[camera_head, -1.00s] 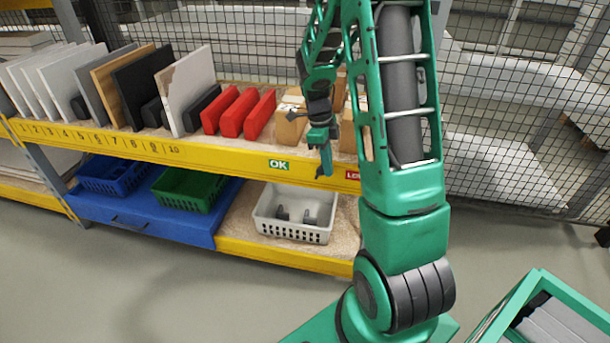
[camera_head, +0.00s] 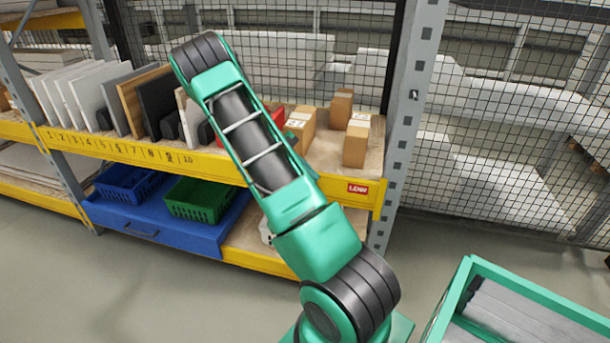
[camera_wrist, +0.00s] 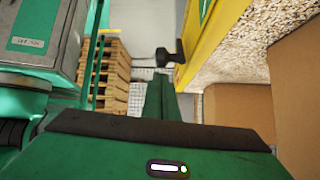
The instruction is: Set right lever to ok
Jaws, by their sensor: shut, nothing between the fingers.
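In the wrist view my gripper (camera_wrist: 162,90) is shut, its green fingers together and empty. A dark piece with a thick end (camera_wrist: 180,56), which looks like the lever, stands out from the yellow shelf beam (camera_wrist: 212,45) just beyond the fingertips. I cannot tell whether they touch. Part of a green label (camera_wrist: 205,8) shows on the beam at the top. In the head view the red LOW label (camera_head: 358,188) is visible on the beam (camera_head: 330,186). My arm hides the gripper, the lever and the OK label there.
Cardboard boxes (camera_wrist: 232,106) stand close on the right in the wrist view, and on the shelf (camera_head: 325,158) in the head view. A grey upright (camera_head: 405,130) bounds the shelf on the right. A green bin (camera_head: 530,300) is at lower right. Wooden pallets (camera_wrist: 115,75) stand farther off.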

